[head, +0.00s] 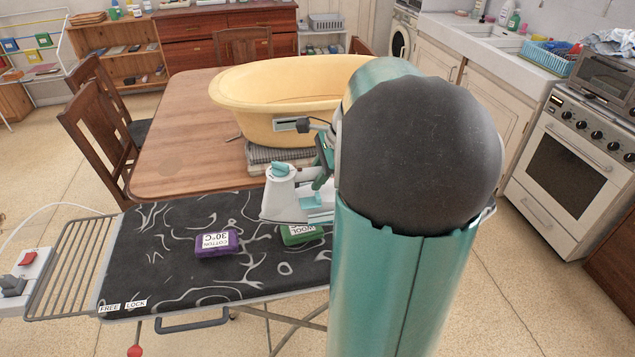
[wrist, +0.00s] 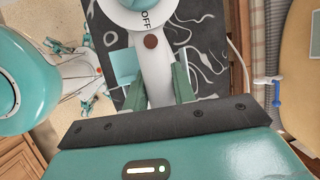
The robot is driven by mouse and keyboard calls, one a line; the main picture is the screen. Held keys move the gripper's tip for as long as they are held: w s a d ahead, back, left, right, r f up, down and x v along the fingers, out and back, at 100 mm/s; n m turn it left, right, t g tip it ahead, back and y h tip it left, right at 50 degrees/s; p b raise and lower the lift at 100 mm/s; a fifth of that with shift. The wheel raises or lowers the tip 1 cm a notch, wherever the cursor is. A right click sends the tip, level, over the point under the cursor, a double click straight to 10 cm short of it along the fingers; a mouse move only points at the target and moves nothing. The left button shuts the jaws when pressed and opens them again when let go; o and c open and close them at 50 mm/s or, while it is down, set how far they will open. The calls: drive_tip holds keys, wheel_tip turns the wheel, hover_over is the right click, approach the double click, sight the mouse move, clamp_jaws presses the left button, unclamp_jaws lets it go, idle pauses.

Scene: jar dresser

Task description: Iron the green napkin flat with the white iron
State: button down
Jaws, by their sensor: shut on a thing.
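The white iron (head: 277,198) with teal parts is over the right part of the ironing board (head: 165,275). In the wrist view the iron (wrist: 148,50) shows an OFF label and a brown knob. My gripper (wrist: 160,82) is shut on its white handle, one finger on each side; in the head view my gripper (head: 323,165) is partly hidden by my arm. I cannot tell whether the iron touches the board. A green item (head: 300,234) labelled WOOL lies just in front of the iron, partly hidden by my arm. I see no clearly spread green napkin.
A purple item (head: 216,243) labelled COTTON 30°C lies on the board's middle. A metal rack (head: 70,268) and a switch box (head: 22,270) are at the left end. Behind, a wooden table (head: 185,130) bears a yellow tub (head: 275,97) on folded cloths (head: 268,158).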

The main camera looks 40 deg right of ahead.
drive_tip(key=shift+r, duration=0.9)
